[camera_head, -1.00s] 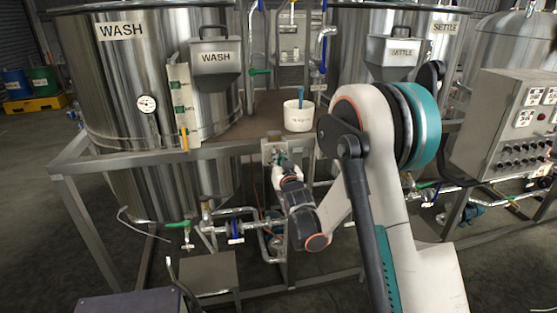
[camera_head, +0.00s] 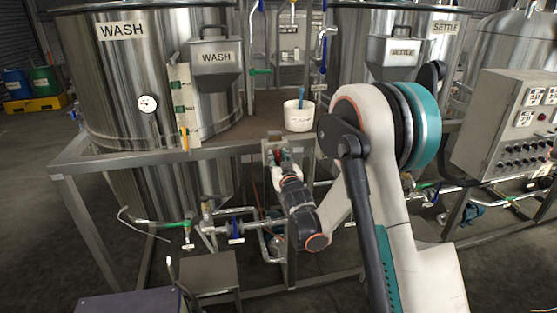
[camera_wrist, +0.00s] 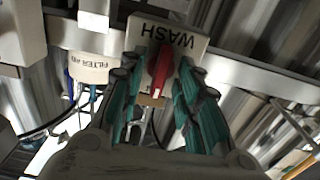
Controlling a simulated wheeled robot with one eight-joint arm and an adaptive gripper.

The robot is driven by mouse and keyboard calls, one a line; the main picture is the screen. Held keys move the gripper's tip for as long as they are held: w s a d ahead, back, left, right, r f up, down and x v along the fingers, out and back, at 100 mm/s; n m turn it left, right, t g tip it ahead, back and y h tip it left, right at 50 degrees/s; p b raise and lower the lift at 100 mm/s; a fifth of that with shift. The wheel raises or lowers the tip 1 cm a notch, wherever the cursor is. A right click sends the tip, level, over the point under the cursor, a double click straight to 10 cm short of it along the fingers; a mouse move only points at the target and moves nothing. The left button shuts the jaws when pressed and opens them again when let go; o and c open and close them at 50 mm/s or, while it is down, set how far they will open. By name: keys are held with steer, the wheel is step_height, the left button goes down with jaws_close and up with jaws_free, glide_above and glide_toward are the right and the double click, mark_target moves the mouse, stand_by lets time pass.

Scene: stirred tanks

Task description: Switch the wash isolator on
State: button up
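The wash isolator is a pale box (camera_wrist: 192,42) with the label WASH, upside down in the wrist view, and a red handle (camera_wrist: 159,66). My gripper (camera_wrist: 158,84) has its two green-padded fingers spread, one on each side of the red handle, with gaps visible between the fingers and the handle. In the head view the isolator box (camera_head: 270,148) sits on the frame between the two tanks. My gripper (camera_head: 282,162) is in front of it there and hides most of its face. Whether the fingers touch the box cannot be told.
The WASH tank (camera_head: 165,75) stands at left and the SETTLE tank (camera_head: 350,60) at right. A white FILTER AID tub (camera_wrist: 88,67) is beside the isolator. The metal frame rail (camera_head: 210,151) runs beside the box, with pipes and valves (camera_head: 235,228) below.

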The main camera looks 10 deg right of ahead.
steer(key=shift+s, duration=0.1)
steer(key=s, duration=1.1)
steer(key=shift+s, duration=0.4)
steer(key=s+r+g, duration=0.5)
steer(key=s+r, duration=0.2)
steer(key=s, duration=0.5)
steer(key=s+f+g, duration=0.2)
steer(key=s+g, duration=0.4)
steer(key=s, duration=1.7)
steer(key=shift+s+f, duration=0.2)
steer(key=shift+s, duration=0.05)
steer(key=shift+d, duration=0.1)
